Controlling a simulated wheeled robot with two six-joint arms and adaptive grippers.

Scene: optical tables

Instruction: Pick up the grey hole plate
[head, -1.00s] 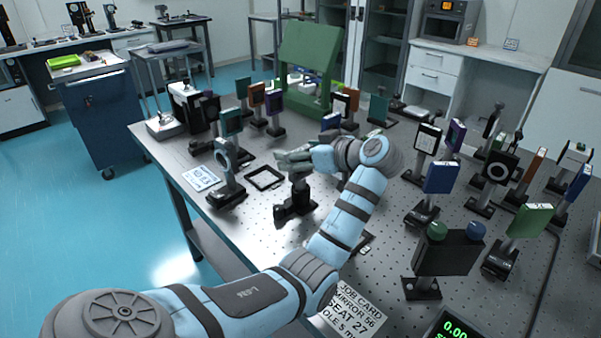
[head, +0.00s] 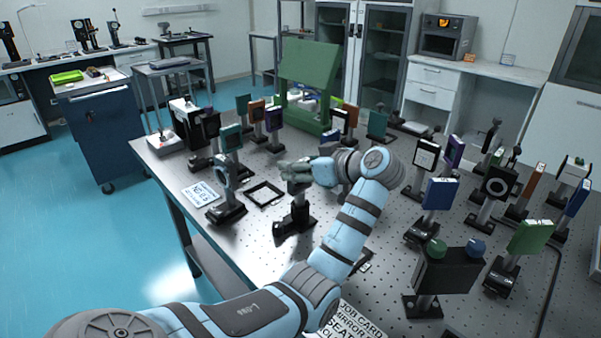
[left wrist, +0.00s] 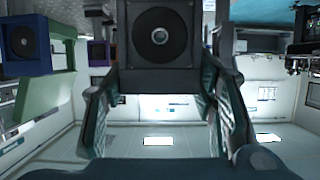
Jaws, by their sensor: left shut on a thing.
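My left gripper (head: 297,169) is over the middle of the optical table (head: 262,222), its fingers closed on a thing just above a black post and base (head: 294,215). In the left wrist view, a dark grey square plate (left wrist: 127,38) with a black disc and a small central hole sits between the fingertips (left wrist: 160,70); I take it for the grey hole plate. In the head view the fingers hide most of it, and I cannot tell whether it is clear of its post. My right gripper is not in view.
Several plates on posts, such as a blue one (head: 440,193), crowd the right side. A green panel (head: 308,65) stands behind. A black two-knob block (head: 447,271) is in front.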

